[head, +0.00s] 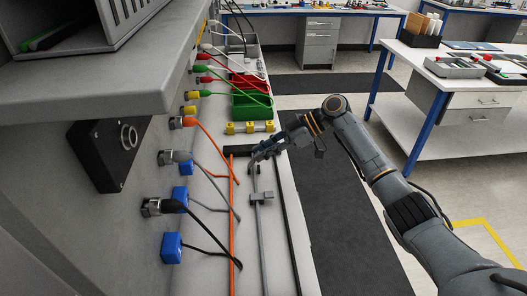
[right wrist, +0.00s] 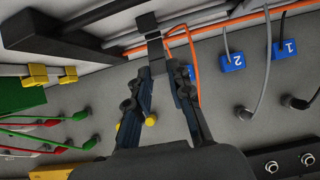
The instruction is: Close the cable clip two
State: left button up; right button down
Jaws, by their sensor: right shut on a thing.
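My right gripper (head: 256,160) reaches in from the right over the bench strip. In the right wrist view its fingertips (right wrist: 159,69) are closed on the dark grey flap of a cable clip (right wrist: 148,24). The flap stands up from the clip's base. I cannot read a number on this clip. In the head view the fingers mostly hide it. Another grey cable clip (head: 262,198) sits nearer to me on the grey cable (head: 263,240), apart from the gripper. My left gripper is not in view.
An orange cable (head: 231,205) runs alongside the grey one. Blue tags 1 (right wrist: 285,49) and 2 (right wrist: 232,62) sit by plugs on the panel. Yellow blocks (head: 250,128) and a green bin (head: 252,105) stand beyond the gripper. A black bar (right wrist: 60,36) lies beside the clip.

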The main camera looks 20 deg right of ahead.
jog(key=c, duration=1.2)
grip_release()
jog(key=v, duration=1.2)
jog(key=shift+f, duration=0.1)
